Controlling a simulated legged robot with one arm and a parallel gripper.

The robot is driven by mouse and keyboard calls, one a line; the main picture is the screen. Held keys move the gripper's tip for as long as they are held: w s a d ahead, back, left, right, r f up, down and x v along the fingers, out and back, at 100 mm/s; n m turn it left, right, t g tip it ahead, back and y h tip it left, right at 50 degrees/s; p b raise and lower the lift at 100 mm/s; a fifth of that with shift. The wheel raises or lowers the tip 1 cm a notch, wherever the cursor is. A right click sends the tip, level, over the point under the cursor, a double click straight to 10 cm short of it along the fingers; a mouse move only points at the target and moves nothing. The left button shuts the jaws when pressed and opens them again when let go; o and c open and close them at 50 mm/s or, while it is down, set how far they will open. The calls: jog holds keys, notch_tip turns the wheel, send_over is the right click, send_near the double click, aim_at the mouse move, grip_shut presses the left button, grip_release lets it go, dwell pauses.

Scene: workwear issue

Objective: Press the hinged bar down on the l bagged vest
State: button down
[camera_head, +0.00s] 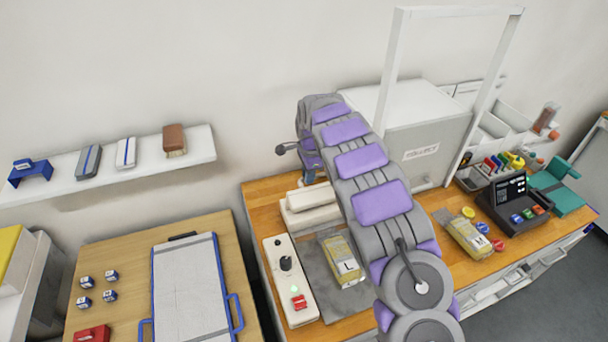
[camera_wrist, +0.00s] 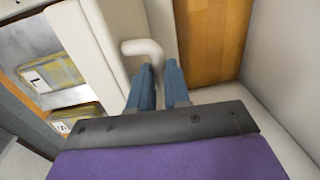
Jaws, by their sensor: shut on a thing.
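The L bagged vest (camera_head: 346,268) is a yellow, clear-wrapped pack lying on a grey plate on the wooden bench. It also shows at the left of the wrist view (camera_wrist: 52,74). A white bar (camera_head: 312,197) sits behind the plate, partly hidden by my arm; it shows beside the vest in the wrist view (camera_wrist: 100,40). A curved white handle (camera_wrist: 145,52) reaches between the blue-grey fingers of my gripper (camera_wrist: 160,88), which is shut on it. In the head view my gripper is mostly hidden by my arm. I cannot tell the bar's exact tilt.
Another bagged vest (camera_head: 468,236) lies right of my arm. A white control box (camera_head: 290,280) with a red switch stands left of the plate. A large white-grey cabinet (camera_head: 425,140) stands behind. A dark terminal (camera_head: 512,208) is at right.

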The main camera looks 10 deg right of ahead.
jog(key=shift+s+d, duration=0.6)
jog(key=shift+s, duration=0.2)
jog(key=c, duration=1.6)
grip_release()
jog(key=o, duration=0.5)
jog(key=shift+d, duration=0.5)
jog(key=shift+a+r, duration=0.2)
jog(key=shift+a, duration=0.45)
notch_tip(320, 180, up, 17)
jog(key=s+d+p, duration=0.1)
jog(key=d, duration=0.1)
jog(key=shift+s, duration=0.35)
